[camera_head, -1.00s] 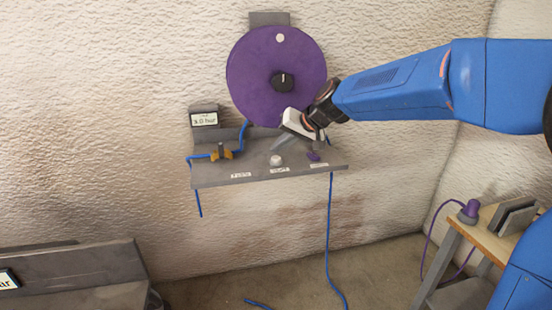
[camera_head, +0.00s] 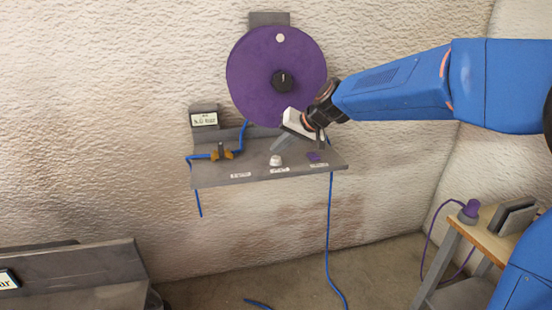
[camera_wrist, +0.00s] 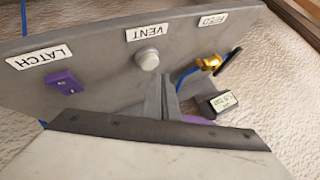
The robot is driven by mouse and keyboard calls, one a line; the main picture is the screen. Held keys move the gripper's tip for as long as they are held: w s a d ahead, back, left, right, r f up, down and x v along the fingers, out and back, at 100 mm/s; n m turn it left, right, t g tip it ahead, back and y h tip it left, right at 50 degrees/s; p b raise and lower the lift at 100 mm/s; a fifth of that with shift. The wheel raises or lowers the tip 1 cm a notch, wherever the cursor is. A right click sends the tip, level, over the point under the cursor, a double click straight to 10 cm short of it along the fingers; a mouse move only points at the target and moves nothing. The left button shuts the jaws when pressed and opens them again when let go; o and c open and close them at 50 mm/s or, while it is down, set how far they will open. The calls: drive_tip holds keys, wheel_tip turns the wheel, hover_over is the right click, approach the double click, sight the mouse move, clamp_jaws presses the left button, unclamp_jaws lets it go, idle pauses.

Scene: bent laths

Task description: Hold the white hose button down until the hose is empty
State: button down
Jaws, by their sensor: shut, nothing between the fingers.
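The white button (camera_head: 276,160) stands on the sloped grey panel (camera_head: 215,178), above the middle label. It also shows in the wrist view (camera_wrist: 148,59), beside the label VENT. My gripper (camera_head: 273,149) is shut and empty, its grey fingers pointing down towards the panel just behind the button. In the wrist view the fingertips (camera_wrist: 158,76) are close to the button; I cannot tell whether they touch it. A blue hose (camera_head: 330,235) hangs from the panel's right side. A small gauge display (camera_head: 204,120) stands at the panel's back left; its reading is too blurred to be sure of.
A purple latch (camera_head: 313,157) sits right of the button, marked LATCH in the wrist view. A yellow-brown valve (camera_head: 221,153) is on the left. A large purple disc (camera_head: 262,72) is on the wall behind. A wooden table (camera_head: 490,240) stands at lower right.

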sight(279, 159)
drive_tip(key=shift+f, duration=0.95)
idle(1.2)
drive_tip(key=shift+r, duration=0.15)
idle(2.8)
drive_tip(key=shift+r, duration=0.8)
drive_tip(key=shift+r, duration=2.5)
